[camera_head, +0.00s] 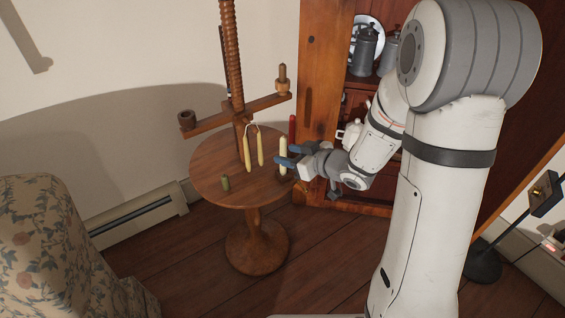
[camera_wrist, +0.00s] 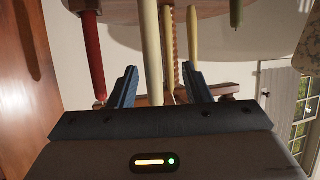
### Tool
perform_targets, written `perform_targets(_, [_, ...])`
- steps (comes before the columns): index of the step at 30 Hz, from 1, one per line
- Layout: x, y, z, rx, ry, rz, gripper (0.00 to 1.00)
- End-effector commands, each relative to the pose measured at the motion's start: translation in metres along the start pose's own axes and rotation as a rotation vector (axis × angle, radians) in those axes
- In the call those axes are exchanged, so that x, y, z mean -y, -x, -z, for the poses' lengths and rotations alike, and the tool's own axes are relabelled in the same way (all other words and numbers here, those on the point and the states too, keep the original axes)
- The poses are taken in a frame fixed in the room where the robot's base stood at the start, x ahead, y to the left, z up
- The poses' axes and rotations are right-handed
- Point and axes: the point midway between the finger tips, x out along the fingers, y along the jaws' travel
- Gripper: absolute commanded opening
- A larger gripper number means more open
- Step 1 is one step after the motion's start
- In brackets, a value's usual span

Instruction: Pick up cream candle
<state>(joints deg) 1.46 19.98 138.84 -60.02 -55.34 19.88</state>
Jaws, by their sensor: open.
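The cream candle (camera_head: 283,146) stands upright near the right edge of the round wooden table (camera_head: 213,160). My gripper (camera_head: 281,155) reaches in from the right with its blue fingers open at the candle. In the wrist view, where the scene is upside down, the cream candle (camera_wrist: 150,45) lies between the fingers of my gripper (camera_wrist: 158,70). Gaps show on both sides, and I see no clear contact. The candle's wick end is hard to make out there.
Two yellowish candles (camera_head: 247,153) joined by a wick are left of the cream one. A red candle (camera_head: 292,127) stands close behind my gripper. A short green candle (camera_head: 225,184) is at the front left. A wooden screw post (camera_head: 231,55) with a crossarm (camera_head: 215,114) rises behind.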

Motion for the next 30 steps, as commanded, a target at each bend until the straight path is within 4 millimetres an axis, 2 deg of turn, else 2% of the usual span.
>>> perform_targets(10, [-0.007, -0.048, -0.007, 0.000, 0.002, 0.000, 0.44])
perform_targets(14, [-0.007, -0.056, -0.006, 0.001, 0.000, -0.002, 0.44])
perform_targets(20, [-0.007, -0.055, -0.005, 0.001, 0.000, -0.003, 0.44])
perform_targets(30, [-0.008, -0.055, -0.005, 0.001, 0.000, -0.004, 0.17])
